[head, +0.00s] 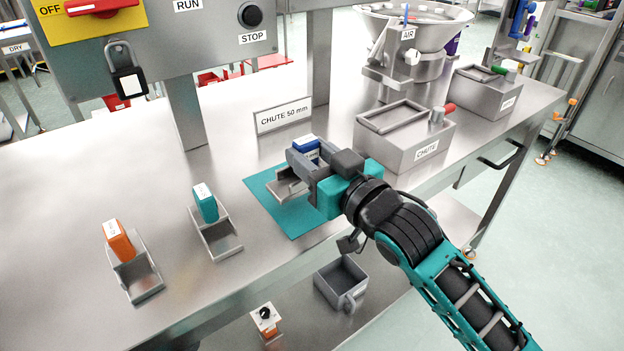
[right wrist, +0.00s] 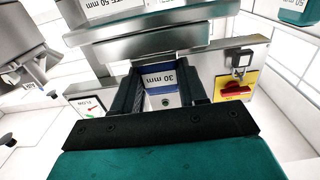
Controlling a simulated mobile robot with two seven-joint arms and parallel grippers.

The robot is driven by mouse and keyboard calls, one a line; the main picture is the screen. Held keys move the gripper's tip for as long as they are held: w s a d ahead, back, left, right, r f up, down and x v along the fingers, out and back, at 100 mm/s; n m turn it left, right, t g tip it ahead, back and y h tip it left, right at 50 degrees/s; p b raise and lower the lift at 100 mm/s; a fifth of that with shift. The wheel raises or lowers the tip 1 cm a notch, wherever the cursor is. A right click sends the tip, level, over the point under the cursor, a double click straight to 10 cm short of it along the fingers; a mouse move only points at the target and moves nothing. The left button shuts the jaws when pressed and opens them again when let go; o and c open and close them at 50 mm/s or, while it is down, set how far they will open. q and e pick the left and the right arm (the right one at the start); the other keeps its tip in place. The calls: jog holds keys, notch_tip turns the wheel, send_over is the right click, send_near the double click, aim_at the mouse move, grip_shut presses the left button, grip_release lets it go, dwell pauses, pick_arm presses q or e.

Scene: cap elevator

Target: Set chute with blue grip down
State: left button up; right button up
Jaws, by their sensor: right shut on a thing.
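The chute with the blue grip (head: 306,147) is at the teal mat (head: 290,217); its grey metal trough (head: 288,187) shows over the mat. I cannot tell whether it touches the mat or hangs just above. My right gripper (head: 304,162) is shut on the blue grip. In the right wrist view the blue grip (right wrist: 170,93), labelled "30 mm", sits between the two dark fingers (right wrist: 160,92). The gripper hides part of the chute. My left gripper is not in view.
A sign "CHUTE 50 mm" (head: 282,116) stands behind the mat. Chutes with a teal grip (head: 205,203) and an orange grip (head: 119,240) stand to the left. A grey box labelled "CHUTE" (head: 403,148) is close on the right. A grey bin (head: 341,283) is below the table's front edge.

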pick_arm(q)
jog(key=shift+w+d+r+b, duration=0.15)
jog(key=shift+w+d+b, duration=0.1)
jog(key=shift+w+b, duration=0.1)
pick_arm(e)
jog(key=shift+f, duration=2)
jog(key=shift+f, duration=0.15)
jog(key=o, duration=1.2)
jog(key=shift+f, duration=0.1)
jog(key=v, duration=1.2)
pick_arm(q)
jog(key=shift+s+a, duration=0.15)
pick_arm(e)
jog(key=s+d+f+m+g+h, duration=0.1)
jog(key=s+d+f+h, duration=0.1)
jog(key=f, duration=0.6)
jog(key=s+d+f+m+g+h, duration=0.1)
jog(key=s+d+f+m+h, duration=0.1)
jog(key=f, duration=0.6)
jog(key=s+d+f+m+g+h, duration=0.1)
jog(key=s+d+f+h, duration=0.3)
jog(key=f, duration=0.5)
jog(key=shift+s+d+f+m+g, duration=0.1)
jog(key=shift+s+d+m+g, duration=0.15)
jog(key=shift+d, duration=0.4)
jog(key=shift+s+d+f+m+g, duration=0.15)
jog(key=shift+s+d, duration=0.2)
jog(key=shift+d, duration=0.25)
